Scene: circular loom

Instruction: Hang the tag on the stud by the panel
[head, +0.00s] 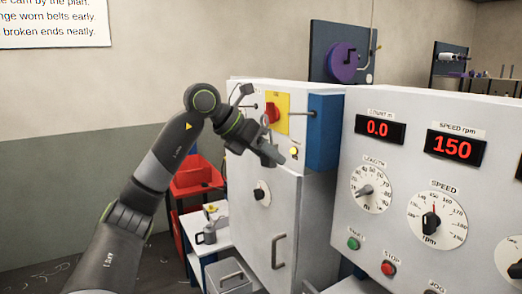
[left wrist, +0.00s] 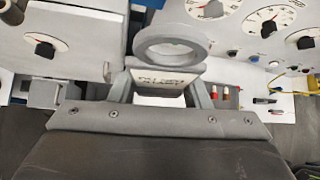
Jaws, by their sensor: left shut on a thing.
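My left gripper (head: 268,154) is in front of the grey cabinet's upper part in the head view. In the left wrist view my left gripper (left wrist: 163,90) is shut on the tag (left wrist: 172,76), a light grey plate with dark lettering, too blurred to read. A thick grey ring (left wrist: 172,42) stands at the plate's far end, beyond the fingertips. In the head view I cannot make out the tag clearly against the gripper. Thin rods show either side of the red switch (head: 272,113); I cannot tell which is the stud. My right gripper is not in view.
The grey cabinet (head: 310,215) has a handle and a round dial. A control panel (head: 400,235) with red displays, dials and buttons stands at the right.

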